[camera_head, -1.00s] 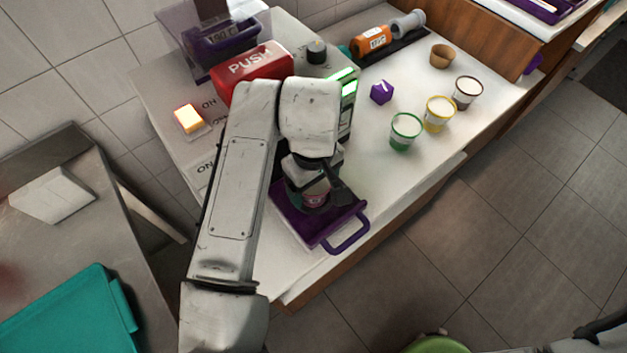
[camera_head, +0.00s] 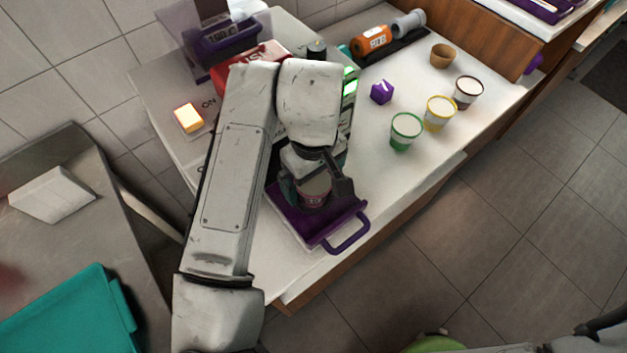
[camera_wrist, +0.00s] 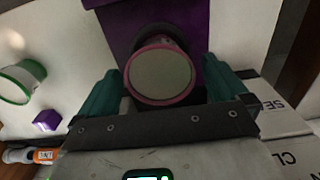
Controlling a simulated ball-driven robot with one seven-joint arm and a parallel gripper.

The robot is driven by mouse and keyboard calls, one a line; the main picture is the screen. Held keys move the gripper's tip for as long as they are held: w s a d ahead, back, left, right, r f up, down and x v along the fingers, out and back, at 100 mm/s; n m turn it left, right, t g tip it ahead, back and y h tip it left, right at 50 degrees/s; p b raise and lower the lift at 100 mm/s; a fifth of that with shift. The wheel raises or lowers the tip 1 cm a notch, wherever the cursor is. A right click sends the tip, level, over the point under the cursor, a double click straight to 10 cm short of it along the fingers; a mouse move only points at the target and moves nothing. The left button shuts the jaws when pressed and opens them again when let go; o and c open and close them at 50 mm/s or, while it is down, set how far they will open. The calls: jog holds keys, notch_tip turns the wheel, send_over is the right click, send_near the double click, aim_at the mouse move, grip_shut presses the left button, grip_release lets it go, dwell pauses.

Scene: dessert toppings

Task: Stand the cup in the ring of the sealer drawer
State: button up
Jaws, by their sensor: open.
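The cup with a pink rim (camera_wrist: 162,76) shows from above in the wrist view; in the head view its side (camera_head: 314,198) shows low between the fingers. It is over the purple sealer drawer (camera_head: 321,232), which is pulled out and also shows in the wrist view (camera_wrist: 193,18). A dark curved edge (camera_wrist: 154,33) shows behind the cup, perhaps the ring. The cup hides most of it, and I cannot tell whether the cup is seated in it. My gripper (camera_head: 316,186) is open, with its teal fingers on either side of the cup, also in the wrist view (camera_wrist: 163,90).
Green-rimmed (camera_head: 405,131), yellow (camera_head: 438,112) and brown (camera_head: 467,92) cups stand to the right on the counter. A purple block (camera_head: 381,91) lies near them. The sealer's red press part (camera_head: 262,58) is behind my arm.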

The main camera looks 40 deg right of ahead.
aim_at(314, 179)
notch_tip(314, 179, up, 10)
jog(key=shift+f, duration=0.25)
